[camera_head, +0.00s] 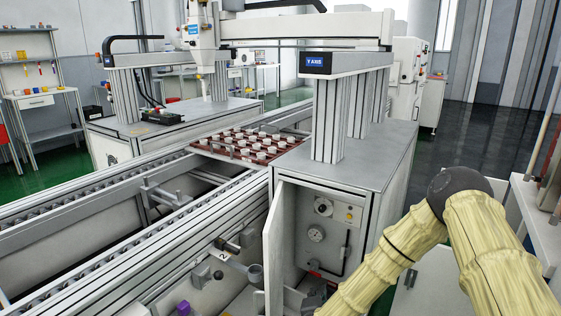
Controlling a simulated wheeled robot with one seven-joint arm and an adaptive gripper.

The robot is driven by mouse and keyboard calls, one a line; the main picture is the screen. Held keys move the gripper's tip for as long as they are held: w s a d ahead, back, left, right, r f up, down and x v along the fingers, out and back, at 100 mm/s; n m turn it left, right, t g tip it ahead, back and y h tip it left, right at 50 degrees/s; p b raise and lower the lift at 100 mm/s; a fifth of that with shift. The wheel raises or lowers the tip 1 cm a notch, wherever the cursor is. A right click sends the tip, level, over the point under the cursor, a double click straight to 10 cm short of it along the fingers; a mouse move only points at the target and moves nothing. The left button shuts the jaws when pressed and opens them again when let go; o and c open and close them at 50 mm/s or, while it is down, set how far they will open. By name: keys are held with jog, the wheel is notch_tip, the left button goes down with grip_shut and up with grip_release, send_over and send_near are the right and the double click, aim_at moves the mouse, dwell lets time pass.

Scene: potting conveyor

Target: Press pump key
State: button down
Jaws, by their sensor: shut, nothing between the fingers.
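An open cabinet (330,184) under the gantry's right side shows a recessed panel. On the panel are a round fitting (323,207), a small yellow button (349,216), a round gauge (316,234) and a dark bent pipe or handle (345,253). A small red part (313,266) sits lower down. I cannot tell which of these is the pump key. My arm in its pale yellow cover bends down in front of the cabinet's right side and hides its lower right. My gripper is not in the picture.
The cabinet door (279,245) stands open on the left. A conveyor (120,235) runs diagonally, carrying a red-brown tray (212,152) of white round parts. A purple knob (183,308) shows at the bottom. Dark clear floor (480,130) lies at the back right.

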jog(key=s+f+n+g+y, duration=0.25)
jog(key=s+f+n, duration=0.35)
jog(key=s, duration=0.4)
jog(key=s+f+n+g+y, duration=0.2)
jog(key=s+f+n+g, duration=0.15)
jog(key=s+f, duration=0.6)
jog(key=s+d+f+n+g, duration=0.1)
jog(key=s+d+n+g, duration=0.25)
jog(key=s, duration=0.95)
jog(key=s+d+f+n+g, duration=0.1)
jog(key=s+d+n+g, duration=0.3)
jog(key=s, duration=1)
notch_tip(320, 180, up, 23)
jog(key=d+m+p, duration=0.1)
jog(key=p, duration=2.2)
jog(key=shift+d+g+h, duration=0.2)
jog(key=shift+g+h, duration=0.25)
jog(key=c, duration=2.2)
grip_release()
jog(key=shift+w+f, duration=0.1)
